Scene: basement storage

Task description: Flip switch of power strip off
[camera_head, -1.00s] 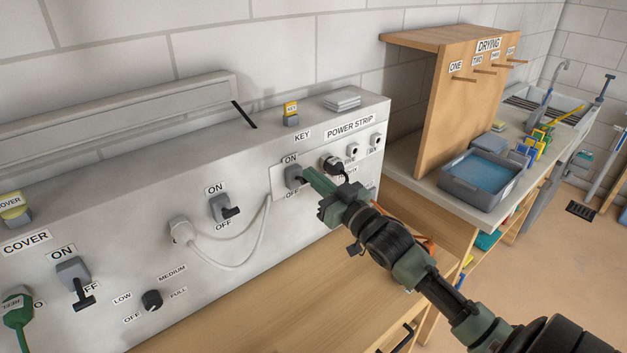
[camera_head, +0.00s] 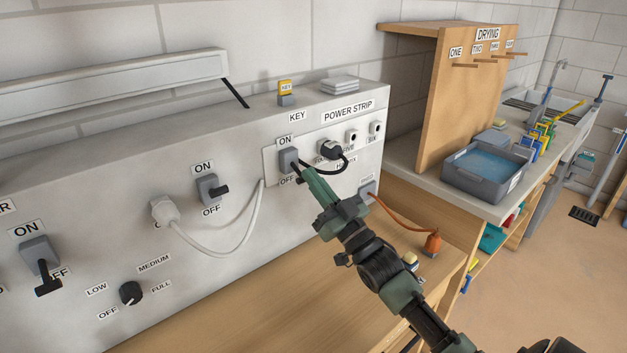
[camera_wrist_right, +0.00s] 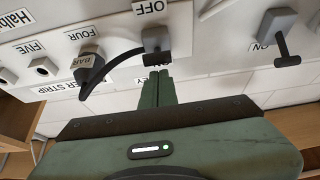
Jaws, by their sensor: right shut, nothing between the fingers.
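The power strip (camera_head: 268,168) is a pale panel on the front of the grey bench unit, with its label on top. Its grey switch (camera_head: 289,160) sits between ON and OFF labels; it also shows in the right wrist view (camera_wrist_right: 157,38). A dark lever (camera_wrist_right: 152,58) sticks out of it; I cannot tell clearly which way it is set. My right gripper (camera_head: 304,167) is shut and empty, its fingertips just right of and below the switch. In the wrist view the fingertips (camera_wrist_right: 157,74) lie close to the lever; contact is unclear. My left gripper is not in view.
A black plug (camera_head: 331,150) with a dark cable sits right of the switch. Another ON/OFF switch (camera_head: 207,188) and a white plug (camera_head: 164,209) with a looping cable are left. An orange plug (camera_head: 432,243) lies on the wooden top. A KEY block (camera_head: 286,94) stands above.

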